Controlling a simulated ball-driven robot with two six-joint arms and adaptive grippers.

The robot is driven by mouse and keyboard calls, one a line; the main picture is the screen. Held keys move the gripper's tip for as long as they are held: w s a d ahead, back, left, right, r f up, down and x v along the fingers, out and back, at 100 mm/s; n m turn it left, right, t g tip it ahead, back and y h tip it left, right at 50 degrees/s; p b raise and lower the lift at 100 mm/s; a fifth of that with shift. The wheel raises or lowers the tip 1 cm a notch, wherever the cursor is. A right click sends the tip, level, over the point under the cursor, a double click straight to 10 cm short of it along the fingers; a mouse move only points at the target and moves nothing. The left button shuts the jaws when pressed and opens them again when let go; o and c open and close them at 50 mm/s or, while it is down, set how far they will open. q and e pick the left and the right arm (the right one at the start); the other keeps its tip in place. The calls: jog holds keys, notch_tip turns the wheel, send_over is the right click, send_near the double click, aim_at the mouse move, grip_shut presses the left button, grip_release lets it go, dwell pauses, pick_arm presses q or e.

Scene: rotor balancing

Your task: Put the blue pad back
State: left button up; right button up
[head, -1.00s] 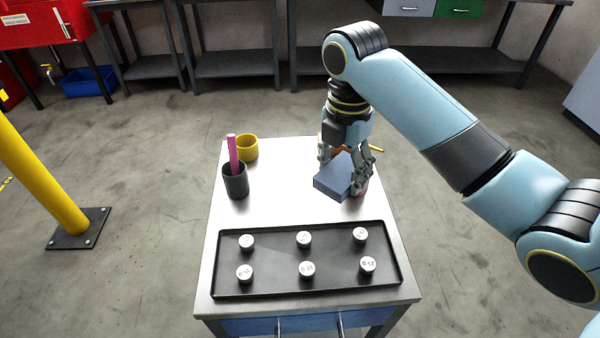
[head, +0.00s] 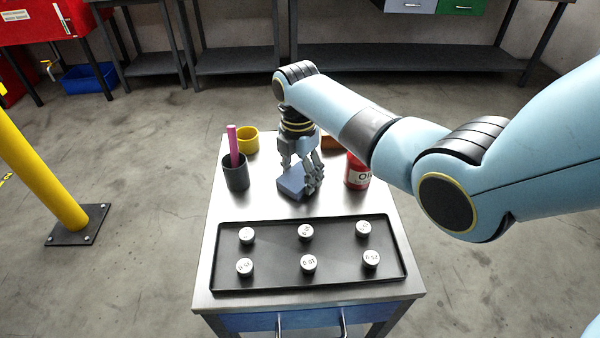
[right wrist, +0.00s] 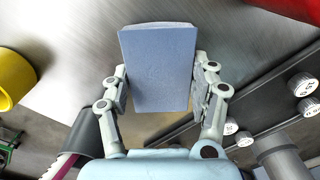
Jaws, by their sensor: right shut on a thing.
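The blue pad (head: 291,183) is a grey-blue block over the middle of the bench top, behind the black tray. My right gripper (head: 303,178) comes down on it from above and is shut on it. In the right wrist view the pad (right wrist: 158,68) sits between the two fingers of the gripper (right wrist: 160,90), with a finger against each side. I cannot tell whether the pad touches the bench or hangs just above it. My left gripper is not in view.
A dark cup (head: 236,178) with a pink stick (head: 233,145) and a yellow cup (head: 247,140) stand left of the pad. A red can (head: 357,172) stands to its right, and a brown thing (head: 330,143) lies behind. The black tray (head: 275,277) holds several white weights.

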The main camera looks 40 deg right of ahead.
aim_at(299, 174)
jog(key=o, duration=1)
notch_tip(299, 174, up, 12)
jog(key=shift+w+a+r+p, duration=0.1)
jog(key=shift+p, duration=0.35)
